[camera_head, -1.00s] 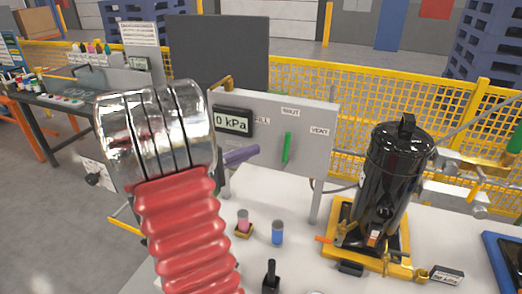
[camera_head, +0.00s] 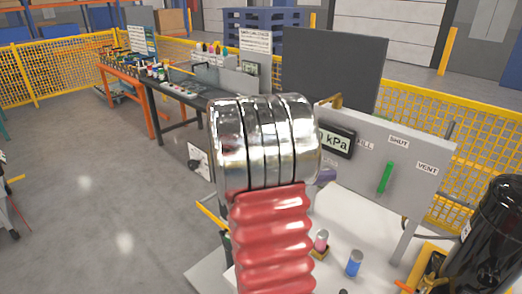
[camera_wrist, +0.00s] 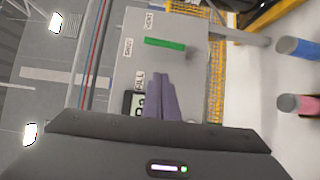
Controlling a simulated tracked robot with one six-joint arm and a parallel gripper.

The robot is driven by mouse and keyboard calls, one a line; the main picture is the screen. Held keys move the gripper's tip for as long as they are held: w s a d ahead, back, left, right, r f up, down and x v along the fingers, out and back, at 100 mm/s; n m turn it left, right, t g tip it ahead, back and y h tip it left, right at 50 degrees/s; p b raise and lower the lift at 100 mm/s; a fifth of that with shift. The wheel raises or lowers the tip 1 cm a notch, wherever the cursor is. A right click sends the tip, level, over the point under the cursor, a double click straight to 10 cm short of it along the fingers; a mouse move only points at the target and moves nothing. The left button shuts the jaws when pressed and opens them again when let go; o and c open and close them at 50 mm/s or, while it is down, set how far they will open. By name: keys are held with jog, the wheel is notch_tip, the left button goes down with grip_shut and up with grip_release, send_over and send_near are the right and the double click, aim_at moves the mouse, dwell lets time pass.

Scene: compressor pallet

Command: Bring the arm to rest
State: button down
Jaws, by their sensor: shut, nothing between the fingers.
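My arm rises in the middle of the head view, with red ribbed bellows and a chrome ringed joint. My gripper's purple fingers (camera_wrist: 160,85) are together and empty in the wrist view, over the grey panel (camera_wrist: 190,75) in the picture. In the head view only a small part of the purple gripper (camera_head: 325,176) shows beside the chrome joint, in front of the panel. The rest of the gripper is hidden behind my arm.
The panel has a green lever (camera_head: 385,177) and a kPa display (camera_head: 336,138). A pink-topped cylinder (camera_head: 321,240) and a blue one (camera_head: 354,263) stand on the white table. A black tank (camera_head: 492,240) is at right. Open floor (camera_head: 90,200) lies left.

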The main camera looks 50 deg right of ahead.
jog(key=shift+f, duration=0.1)
dwell(0.3)
jog(key=s+a+f+n+t+y, duration=0.1)
jog(key=s+a+f+n+y, duration=0.15)
jog(key=a+f+y, duration=0.4)
jog(key=w+a+f+t+y, duration=0.25)
jog(key=a+f+t, duration=0.2)
jog(key=a, duration=0.45)
jog(key=w+a+r+n+t+y, duration=0.1)
jog(key=w+a+t, duration=0.25)
jog(key=a, duration=0.45)
jog(key=w+a+r+n+t+y, duration=0.1)
jog(key=w+a+n+t, duration=0.15)
jog(key=w+a, duration=0.45)
jog(key=a+r+n+t+y, duration=0.1)
jog(key=a+r+t, duration=0.1)
jog(key=a+r, duration=0.2)
jog(key=s+a+r+t+y, duration=0.1)
jog(key=a+r+t+y, duration=0.1)
jog(key=a, duration=0.9)
notch_tip(320, 180, up, 2)
jog(key=shift+s+a+r+n+t, duration=0.1)
jog(key=shift+s+a+n+t, duration=0.25)
jog(key=shift+t, duration=0.4)
